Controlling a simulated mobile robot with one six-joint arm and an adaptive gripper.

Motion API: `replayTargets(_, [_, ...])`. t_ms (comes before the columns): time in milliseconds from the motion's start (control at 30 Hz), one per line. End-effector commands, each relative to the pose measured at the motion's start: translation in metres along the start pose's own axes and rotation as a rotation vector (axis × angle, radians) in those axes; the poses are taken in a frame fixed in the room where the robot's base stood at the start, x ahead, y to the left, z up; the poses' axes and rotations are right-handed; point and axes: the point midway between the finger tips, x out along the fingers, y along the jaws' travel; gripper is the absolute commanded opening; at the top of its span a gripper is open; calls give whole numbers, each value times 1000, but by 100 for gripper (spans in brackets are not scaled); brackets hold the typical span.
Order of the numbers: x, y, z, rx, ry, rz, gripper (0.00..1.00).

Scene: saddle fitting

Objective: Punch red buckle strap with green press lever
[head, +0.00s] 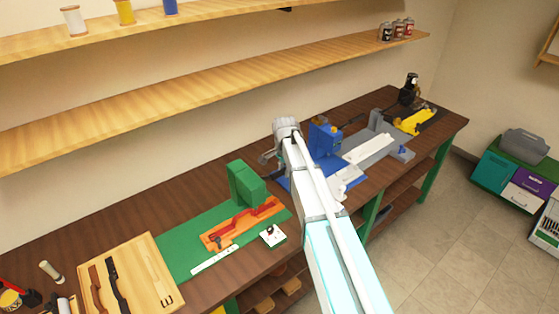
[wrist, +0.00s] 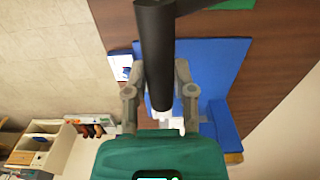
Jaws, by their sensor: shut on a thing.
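The red buckle strap (head: 240,219) lies in an orange holder (head: 268,206) on the green base (head: 185,264), in front of the green press block (head: 247,183). My gripper (head: 268,156) is to the right of that block, above the bench near the blue station. In the wrist view my gripper (wrist: 158,75) is shut on a thick dark round bar (wrist: 157,45). A thinner dark rod leaves the bar toward the upper right and out of the picture. I cannot tell where it joins. The strap is not in the wrist view.
A blue press (head: 325,140) on a blue base stands right of the green station, partly behind my arm. A wooden tray (head: 150,300) with straps is at left. A white plate (head: 273,236) sits by the green base. A shelf (head: 200,98) runs above the bench.

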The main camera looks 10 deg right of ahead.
Motion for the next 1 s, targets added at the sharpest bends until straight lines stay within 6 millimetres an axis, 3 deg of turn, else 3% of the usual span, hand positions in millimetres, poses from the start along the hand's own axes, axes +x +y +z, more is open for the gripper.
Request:
replayTargets(300, [-11, -14, 0, -1, 0, -5, 7])
replayTargets(1000, [-16, -24, 0, -2, 0, -8, 7])
